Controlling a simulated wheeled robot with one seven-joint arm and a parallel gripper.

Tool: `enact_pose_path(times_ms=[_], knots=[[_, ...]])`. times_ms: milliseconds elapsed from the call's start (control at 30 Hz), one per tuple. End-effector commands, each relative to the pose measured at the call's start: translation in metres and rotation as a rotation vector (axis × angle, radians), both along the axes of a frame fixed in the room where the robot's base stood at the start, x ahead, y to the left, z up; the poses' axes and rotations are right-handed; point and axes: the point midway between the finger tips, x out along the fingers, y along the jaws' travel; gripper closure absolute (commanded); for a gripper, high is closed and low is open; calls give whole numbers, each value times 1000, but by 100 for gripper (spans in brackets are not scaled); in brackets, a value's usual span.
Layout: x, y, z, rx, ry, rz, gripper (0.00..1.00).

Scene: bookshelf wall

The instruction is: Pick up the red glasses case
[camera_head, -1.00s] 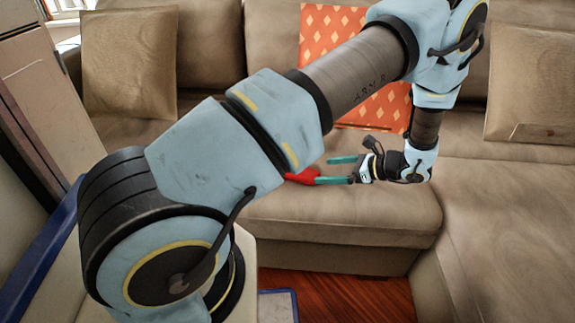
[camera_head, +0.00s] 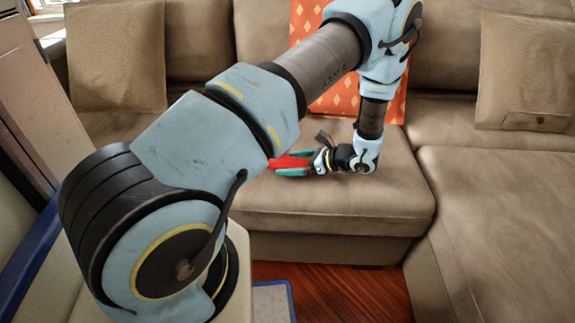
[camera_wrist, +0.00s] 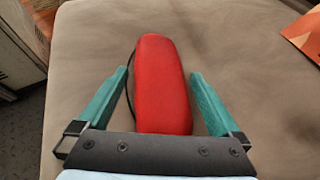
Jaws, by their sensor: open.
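The red glasses case (camera_wrist: 161,85) lies on the brown sofa seat (camera_wrist: 85,40). In the wrist view it lies lengthwise between the two green fingers of my gripper (camera_wrist: 162,95), with a gap on each side. Its near end reaches the dark gripper base and may be partly hidden there. In the head view the case (camera_head: 288,162) shows as a red patch at my gripper (camera_head: 293,165), partly hidden by my arm. My gripper is open around the case, and I see no finger touching it in the wrist view.
An orange patterned cushion (camera_head: 333,100) leans on the sofa back behind my arm. Brown cushions stand at the left (camera_head: 115,55) and right (camera_head: 525,70). The seat (camera_head: 330,205) in front of my gripper is clear, above a wooden floor (camera_head: 330,290).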

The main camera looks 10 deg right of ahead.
Motion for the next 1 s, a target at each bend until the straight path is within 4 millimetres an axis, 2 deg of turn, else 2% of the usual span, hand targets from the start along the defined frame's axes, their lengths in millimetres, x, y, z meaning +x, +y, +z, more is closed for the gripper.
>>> enact_pose_path(times_ms=[133, 800, 1000], knots=[[0, 0, 0, 0, 0, 0, 2], [0, 0, 0, 0, 0, 0, 78], [0, 0, 1, 0, 0, 0, 80]])
